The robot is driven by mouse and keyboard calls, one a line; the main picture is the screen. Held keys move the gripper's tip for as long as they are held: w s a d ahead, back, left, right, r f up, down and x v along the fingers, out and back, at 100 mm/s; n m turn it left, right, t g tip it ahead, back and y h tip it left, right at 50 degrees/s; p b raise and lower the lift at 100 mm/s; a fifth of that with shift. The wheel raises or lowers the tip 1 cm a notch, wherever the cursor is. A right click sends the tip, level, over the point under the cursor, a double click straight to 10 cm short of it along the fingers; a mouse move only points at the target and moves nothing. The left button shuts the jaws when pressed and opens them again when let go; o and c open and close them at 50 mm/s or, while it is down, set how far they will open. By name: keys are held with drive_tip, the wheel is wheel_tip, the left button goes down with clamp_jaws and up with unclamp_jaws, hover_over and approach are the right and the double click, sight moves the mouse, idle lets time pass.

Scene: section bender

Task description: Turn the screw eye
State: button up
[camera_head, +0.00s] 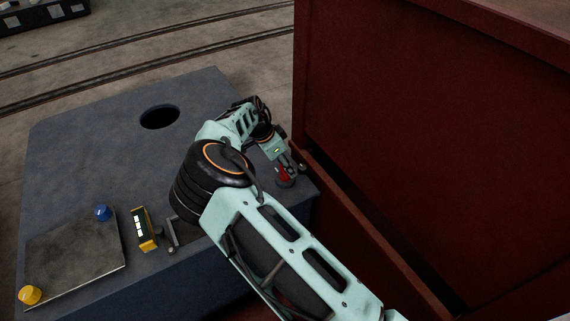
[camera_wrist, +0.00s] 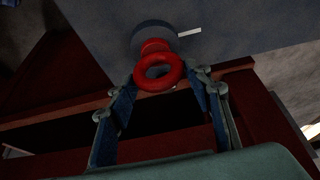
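The screw eye (camera_wrist: 158,71) is a red ring on a round dark base at the edge of the grey machine top in the wrist view. In the head view the screw eye (camera_head: 285,173) is small and partly hidden at the machine's right corner. My gripper (camera_wrist: 167,84) is open, its two fingers spread to the left and right of the ring. The ring's near end lies about level with the fingertips. I cannot tell whether either finger touches it. In the head view my gripper (camera_head: 287,164) is at the screw eye.
The grey machine top (camera_head: 85,150) has a round hole (camera_head: 160,117), a metal plate (camera_head: 75,258), a blue knob (camera_head: 102,213), a yellow knob (camera_head: 30,295) and a yellow-framed panel (camera_head: 143,229). A tall dark-red structure (camera_head: 430,130) stands close on the right. A white mark (camera_wrist: 190,32) lies beside the ring's base.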

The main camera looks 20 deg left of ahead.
drive_tip(key=shift+c, duration=1.3)
drive_tip(key=shift+n, duration=0.3)
drive_tip(key=n+y+b, duration=0.1)
drive_tip(key=n, duration=0.1)
drive_tip(key=n+t+y+b, duration=0.1)
drive_tip(key=n+b, duration=0.1)
drive_tip(key=n, duration=0.1)
drive_tip(key=shift+f, duration=0.1)
drive_tip(key=n+y+b, duration=0.2)
drive_tip(key=n+b, duration=0.2)
drive_tip(key=n, duration=0.1)
drive_tip(key=shift+n, duration=0.4)
drive_tip(key=n+y+b, duration=0.1)
drive_tip(key=n, duration=0.1)
drive_tip(key=n+g+y+b, duration=0.1)
drive_tip(key=n+b, duration=0.1)
drive_tip(key=n, duration=0.1)
drive_tip(key=shift+w+d, duration=0.1)
drive_tip(key=n, duration=0.2)
drive_tip(key=n+g+y+b, duration=0.1)
drive_tip(key=n, duration=0.2)
drive_tip(key=shift+g, duration=0.3)
drive_tip(key=shift+n, duration=0.3)
